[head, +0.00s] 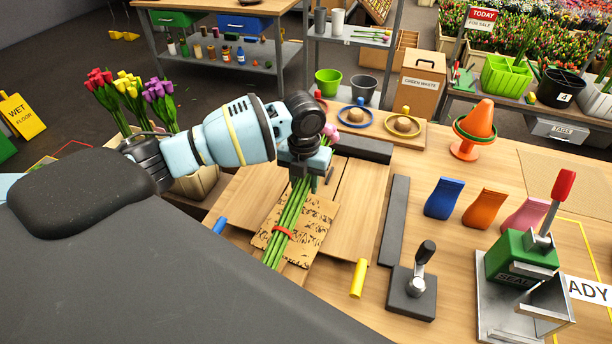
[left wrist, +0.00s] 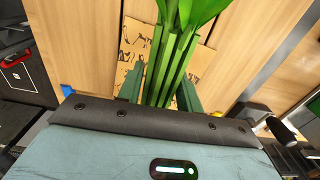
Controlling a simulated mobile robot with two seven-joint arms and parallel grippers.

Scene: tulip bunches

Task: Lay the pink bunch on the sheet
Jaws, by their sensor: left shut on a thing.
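My left gripper (head: 309,172) is shut on the green stems of the pink bunch (head: 291,213). A red band ties the stems lower down. The pink heads are mostly hidden behind the gripper, with a little pink showing beyond it. The sheet (head: 318,209), brown printed paper, lies on the table under the stems. Whether the stems touch it I cannot tell. In the left wrist view the bunch (left wrist: 172,62) runs between the fingers of the left gripper (left wrist: 160,93), with the sheet (left wrist: 132,48) behind. My right gripper is not in view.
Dark bars (head: 394,220) edge the work area. Blue, orange and pink sleeves (head: 484,208) stand at right. Other tulip bunches (head: 130,88) stand in a container at left.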

